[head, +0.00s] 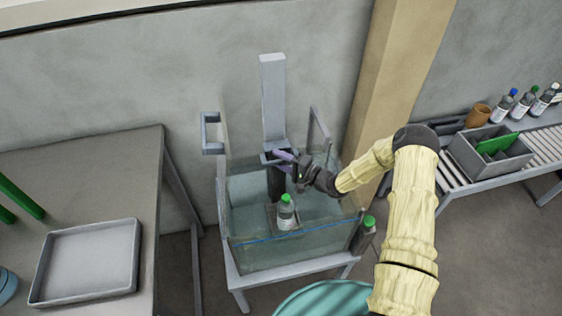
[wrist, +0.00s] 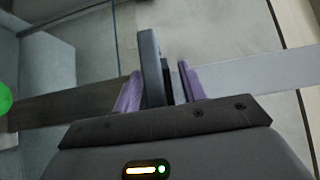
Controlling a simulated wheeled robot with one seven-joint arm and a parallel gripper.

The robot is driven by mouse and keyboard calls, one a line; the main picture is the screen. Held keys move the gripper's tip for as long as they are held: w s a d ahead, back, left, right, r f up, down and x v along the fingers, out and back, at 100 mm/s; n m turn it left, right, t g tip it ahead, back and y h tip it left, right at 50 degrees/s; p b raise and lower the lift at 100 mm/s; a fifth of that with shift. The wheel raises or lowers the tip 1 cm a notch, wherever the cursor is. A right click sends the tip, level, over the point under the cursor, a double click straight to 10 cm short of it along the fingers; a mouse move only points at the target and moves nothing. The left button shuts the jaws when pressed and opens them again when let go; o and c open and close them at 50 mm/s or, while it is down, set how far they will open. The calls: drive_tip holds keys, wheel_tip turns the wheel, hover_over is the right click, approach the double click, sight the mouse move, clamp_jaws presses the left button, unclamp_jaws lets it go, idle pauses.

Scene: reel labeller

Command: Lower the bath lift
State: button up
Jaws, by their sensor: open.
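The bath lift has an upright grey post (head: 273,95) at the back of a clear-walled bath (head: 262,255). A bottle with a green cap (head: 286,212) stands upright on the lift's small platform inside the bath. My gripper (head: 288,158) is at the lift's crossbar, at the foot of the light post. In the wrist view, a grey bar of the lift (wrist: 151,65) lies between the two purple fingers of my gripper (wrist: 158,92). The fingers are open, with a gap at least on the right side. The green cap (wrist: 4,98) shows at the left edge.
Another green-capped bottle (head: 365,232) is beside the bath's right corner. A table with an empty grey tray (head: 88,262) is at the left. A roller bench (head: 462,183) with a divided box (head: 490,155) and several bottles is at the right. A beige pillar (head: 395,80) rises behind my arm.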

wheel_tip(320, 180, up, 10)
drive_tip(key=shift+f+b, duration=0.2)
drive_tip(key=shift+b, duration=0.25)
drive_tip(key=p+v, duration=0.4)
drive_tip(key=v, duration=1.6)
idle(1.9)
drive_tip(key=shift+p, duration=0.4)
